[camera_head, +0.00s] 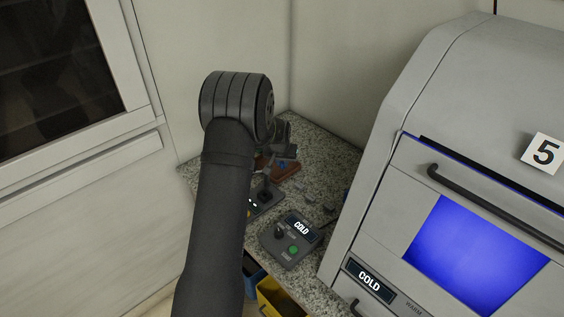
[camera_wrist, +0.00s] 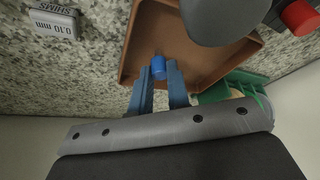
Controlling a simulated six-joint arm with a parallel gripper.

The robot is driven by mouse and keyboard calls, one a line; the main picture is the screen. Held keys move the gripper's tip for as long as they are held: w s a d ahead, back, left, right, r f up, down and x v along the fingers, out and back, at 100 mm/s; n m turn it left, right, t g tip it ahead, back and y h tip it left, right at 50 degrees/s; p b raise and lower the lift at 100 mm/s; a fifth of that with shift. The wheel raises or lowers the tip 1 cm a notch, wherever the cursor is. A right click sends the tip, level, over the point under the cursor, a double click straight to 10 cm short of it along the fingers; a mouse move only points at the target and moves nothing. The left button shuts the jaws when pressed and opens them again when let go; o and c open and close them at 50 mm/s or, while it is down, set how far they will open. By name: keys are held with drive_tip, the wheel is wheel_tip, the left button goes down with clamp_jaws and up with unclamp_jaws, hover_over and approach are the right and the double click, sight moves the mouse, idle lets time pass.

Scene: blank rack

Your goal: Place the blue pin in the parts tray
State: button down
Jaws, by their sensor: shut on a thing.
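The blue pin (camera_wrist: 158,67) is a short blue cylinder between the tips of my gripper (camera_wrist: 160,78), which is shut on it. In the wrist view the pin shows against the floor of the brown parts tray (camera_wrist: 158,35); I cannot tell whether it touches the tray. In the head view the tray (camera_head: 290,170) lies on the speckled counter beyond my arm, with a small blue spot (camera_head: 283,163) over it. My gripper (camera_head: 284,152) is partly hidden there by my arm.
A grey block marked SHIMS 0.10 mm (camera_wrist: 54,22) lies left of the tray. A green piece (camera_wrist: 240,88) and a red-topped part (camera_wrist: 299,16) are at right. A COLD control box (camera_head: 291,240), a yellow bin (camera_head: 273,298) and a large grey machine (camera_head: 420,150) stand nearer.

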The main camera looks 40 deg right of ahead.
drive_tip(key=shift+f, duration=0.15)
drive_tip(key=c, duration=1.4)
unclamp_jaws()
drive_tip(key=shift+o, duration=0.2)
drive_tip(key=v, duration=1.2)
drive_tip(key=shift+r, duration=0.25)
drive_tip(key=shift+d+f, duration=0.1)
